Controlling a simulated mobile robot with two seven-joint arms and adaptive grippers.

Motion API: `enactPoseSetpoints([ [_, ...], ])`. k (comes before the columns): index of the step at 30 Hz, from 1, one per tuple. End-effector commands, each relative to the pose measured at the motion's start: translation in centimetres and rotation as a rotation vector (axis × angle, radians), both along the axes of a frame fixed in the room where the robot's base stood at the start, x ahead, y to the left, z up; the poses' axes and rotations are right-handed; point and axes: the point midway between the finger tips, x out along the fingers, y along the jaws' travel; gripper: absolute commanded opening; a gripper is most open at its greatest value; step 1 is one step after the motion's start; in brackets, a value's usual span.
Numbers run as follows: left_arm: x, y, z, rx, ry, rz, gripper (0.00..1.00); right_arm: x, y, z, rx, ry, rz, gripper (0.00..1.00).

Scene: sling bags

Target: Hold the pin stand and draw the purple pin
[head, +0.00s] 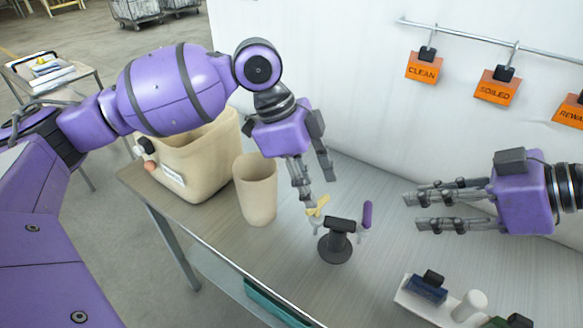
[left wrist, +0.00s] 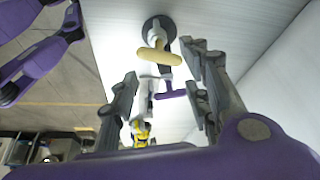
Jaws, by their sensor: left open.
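The dark pin stand (head: 338,246) has a round base and stands upright on the table. A yellow pin (head: 319,207) sits at its left side and a purple pin (head: 367,214) at its right side. In the left wrist view the yellow pin (left wrist: 158,57) and purple pin (left wrist: 171,94) show between my spread fingers. My left gripper (head: 317,189) is open, pointing down just behind and left of the stand, close to the yellow pin. My right gripper (head: 413,211) is open and empty, sideways, to the right of the purple pin with a gap between.
A beige cup (head: 256,190) and a large beige bin (head: 190,165) stand left of the stand. A white tray (head: 420,309) with small items lies front right. Orange tags hang from a rail (head: 480,40) on the back wall. The table between stand and tray is clear.

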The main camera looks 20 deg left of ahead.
Motion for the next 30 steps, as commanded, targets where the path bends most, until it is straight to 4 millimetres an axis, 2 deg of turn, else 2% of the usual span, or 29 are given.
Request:
enactPoseSetpoints([
  [9,0.3,-2.3,-5.6,-0.002,0.0,0.0,0.44,0.0,0.0,0.0,0.0,0.0,0.0,0.31],
  [15,0.6,-3.5,-8.3,-0.003,-0.004,-0.001,0.44,0.0,0.0,0.0,0.0,0.0,0.0,0.31],
  [21,0.7,-3.9,-9.5,-0.001,-0.007,0.0,0.44,0.0,0.0,0.0,0.0,0.0,0.0,0.31],
  [30,0.7,-4.0,-9.6,-0.001,-0.007,0.0,0.42,0.0,0.0,0.0,0.0,0.0,0.0,0.31],
])
